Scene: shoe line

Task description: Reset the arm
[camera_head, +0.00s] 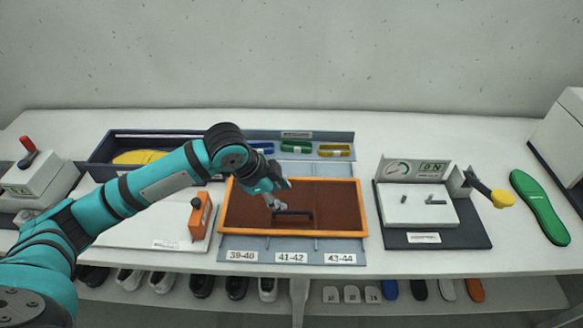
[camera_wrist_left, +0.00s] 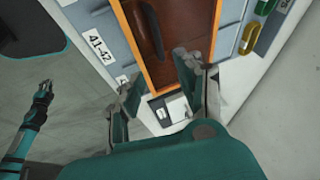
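My left arm (camera_head: 140,190) reaches in from the left over the table. Its left gripper (camera_head: 272,202) is above an orange-framed brown panel (camera_head: 335,181), near the panel's dark handle (camera_head: 294,212). In the left wrist view the two fingers of the left gripper (camera_wrist_left: 157,75) stand apart with nothing between them. The handle (camera_wrist_left: 150,32) shows there beyond the fingertips, apart from them. My right gripper (camera_wrist_left: 43,92) is small at the left of the left wrist view, away from the table; its finger opening is too small to tell.
Left of the panel are an orange block with a black knob (camera_head: 200,215) and a blue tray with a yellow insole (camera_head: 142,157). Right are a gauge station (camera_head: 415,205), a yellow-ended lever (camera_head: 500,198) and a green insole (camera_head: 540,208). Shoes (camera_head: 160,281) line the shelf below.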

